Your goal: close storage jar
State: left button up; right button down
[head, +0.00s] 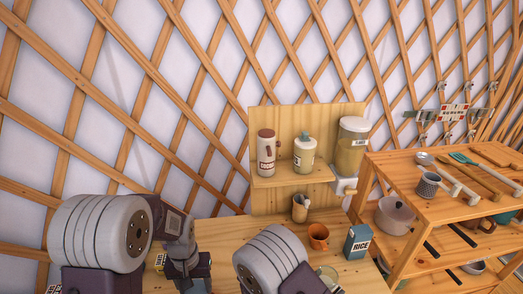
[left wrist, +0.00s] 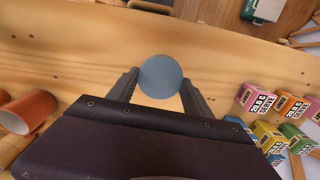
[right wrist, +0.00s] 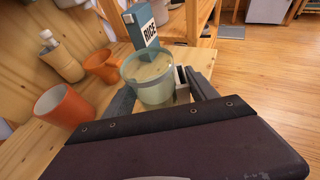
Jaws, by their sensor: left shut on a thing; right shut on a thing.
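The lid is a round blue-grey disc (left wrist: 161,74) between the fingers of my left gripper (left wrist: 159,82), which is shut on it. In the head view my left gripper (head: 190,270) is low at the left of the counter, and the lid is not clear there. The storage jar (right wrist: 153,82) is a clear greenish jar with pale contents and an open top. My right gripper (right wrist: 158,92) is shut around its sides, and the jar looks upright. The jar also shows in the head view (head: 328,273), partly behind my right arm. Lid and jar are apart.
A blue rice box (head: 357,242) and an orange mug (head: 318,237) stand behind the jar. An orange cup (right wrist: 65,106) stands left of it in the right wrist view. Several small coloured boxes (left wrist: 277,117) lie right of my left gripper. A wooden shelf (head: 292,180) holds canisters.

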pick_arm(q)
jog(key=shift+m, duration=0.5)
pick_arm(e)
jog(key=shift+a+r, duration=0.1)
jog(key=s+a+r+n+t+y, duration=0.1)
jog(key=a+r+n+t+y, duration=0.2)
jog(key=a+r, duration=0.7)
jog(key=shift+s+a+n+y, duration=0.15)
jog(key=shift+s+n+y, duration=0.25)
jog(key=shift+n, duration=0.3)
